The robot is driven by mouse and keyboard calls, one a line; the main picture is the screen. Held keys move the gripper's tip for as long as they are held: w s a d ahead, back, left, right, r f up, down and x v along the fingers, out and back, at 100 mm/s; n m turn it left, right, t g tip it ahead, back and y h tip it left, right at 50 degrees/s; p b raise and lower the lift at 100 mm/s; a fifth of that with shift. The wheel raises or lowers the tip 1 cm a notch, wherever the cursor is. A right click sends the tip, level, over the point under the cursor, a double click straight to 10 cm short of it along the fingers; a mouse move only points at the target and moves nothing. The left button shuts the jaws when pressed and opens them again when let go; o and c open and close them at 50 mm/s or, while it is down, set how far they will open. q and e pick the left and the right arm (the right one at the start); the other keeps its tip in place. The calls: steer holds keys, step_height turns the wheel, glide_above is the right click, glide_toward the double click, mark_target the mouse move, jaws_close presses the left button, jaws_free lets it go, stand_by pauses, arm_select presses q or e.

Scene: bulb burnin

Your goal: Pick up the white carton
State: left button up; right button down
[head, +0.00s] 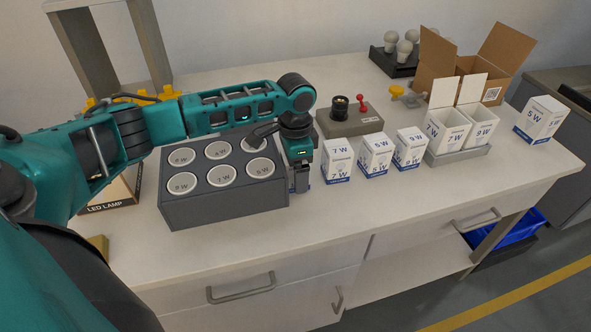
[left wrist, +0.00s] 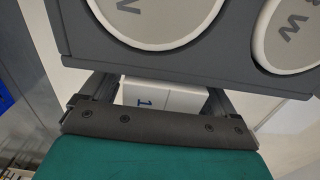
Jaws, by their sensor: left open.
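Several white cartons with blue bases and watt labels stand on the bench in the head view: a 7 W carton (head: 337,162), a 5 W carton (head: 374,155) and a 9 W carton (head: 409,148). My left gripper (head: 299,186) points down beside the right side of the grey socket block, left of the 7 W carton. In the left wrist view the open jaws (left wrist: 158,93) have a white box top (left wrist: 160,97) with a dark mark between them. I cannot tell which carton that is or whether a finger touches it. My right gripper is out of view.
The grey block (head: 228,211) with several round labelled discs is close to my left gripper. A grey switch box (head: 350,124) stands behind the cartons. Two open cartons stand in a grey tray (head: 458,155); another carton (head: 540,120) is far right. The bench front is clear.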

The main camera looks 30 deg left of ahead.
arm_select(q)
steer(key=c, duration=1.1)
